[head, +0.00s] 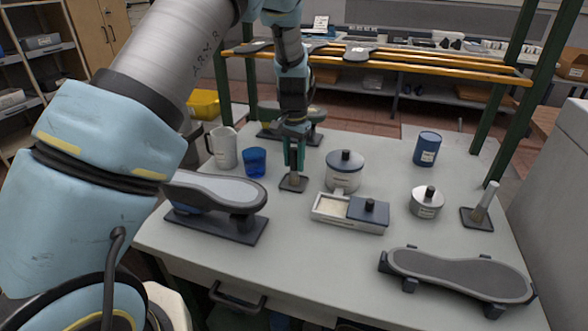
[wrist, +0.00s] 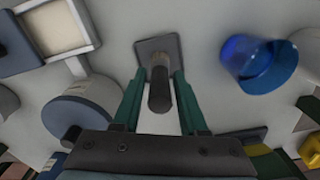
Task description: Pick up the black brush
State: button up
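The black brush (wrist: 159,92) stands upright on a small dark square base, its handle pointing towards my wrist camera. In the head view its base (head: 293,185) is on the table, left of the lidded white pot, and most of the handle is hidden by my gripper. My gripper (head: 294,163) points down over it. In the wrist view the green fingers of my gripper (wrist: 159,76) are open, one on each side of the handle, with a gap visible on both sides.
A blue cup (head: 254,162) and white mug (head: 223,148) stand left of the brush, the lidded pot (head: 344,177) to its right. A shoe last on a stand (head: 215,190) is in front left. A pale-handled tool (head: 484,208) stands far right.

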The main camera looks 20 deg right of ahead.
grip_shut()
jog(key=shift+r, duration=0.1)
dwell(0.3)
notch_tip(320, 180, up, 10)
jog(key=b, duration=0.3)
